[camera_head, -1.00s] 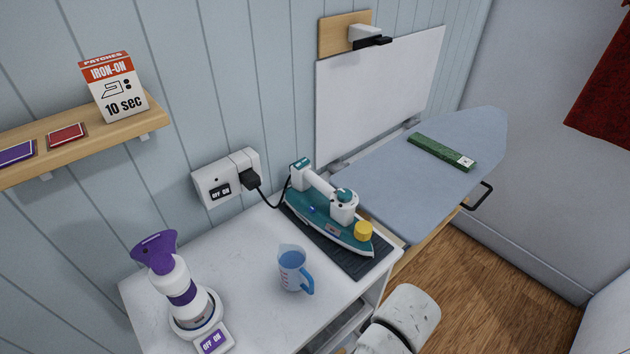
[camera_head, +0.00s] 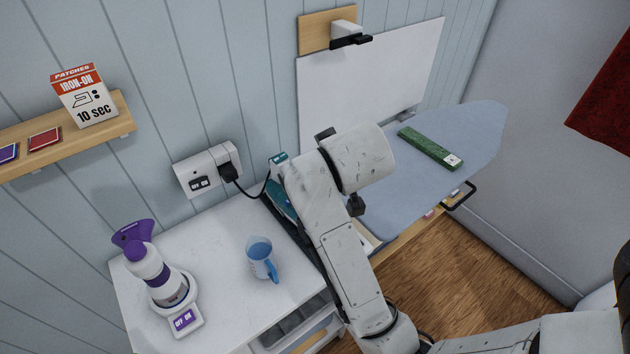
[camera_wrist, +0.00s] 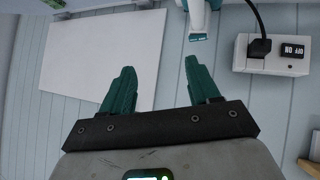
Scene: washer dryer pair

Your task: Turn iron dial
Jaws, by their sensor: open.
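The white and teal iron (camera_head: 283,201) stands on its dark mat at the right of the white counter (camera_head: 215,262). My arm covers most of it in the head view, and its yellow dial is hidden there. In the wrist view, part of the iron (camera_wrist: 198,18) shows at the top edge, beyond the right fingertip; no dial can be made out. My gripper (camera_wrist: 159,65) is open, its two teal fingers apart with only wall and white panel behind the gap. It appears empty. In the head view my arm reaches over the iron, and the fingers cannot be made out.
A blue measuring jug (camera_head: 261,259) and a purple and white steamer (camera_head: 160,277) stand on the counter. A wall socket (camera_head: 207,169) feeds the iron's black cord. The ironing board (camera_head: 400,208) at right holds a green box (camera_head: 430,149). A shelf (camera_head: 70,137) is at left.

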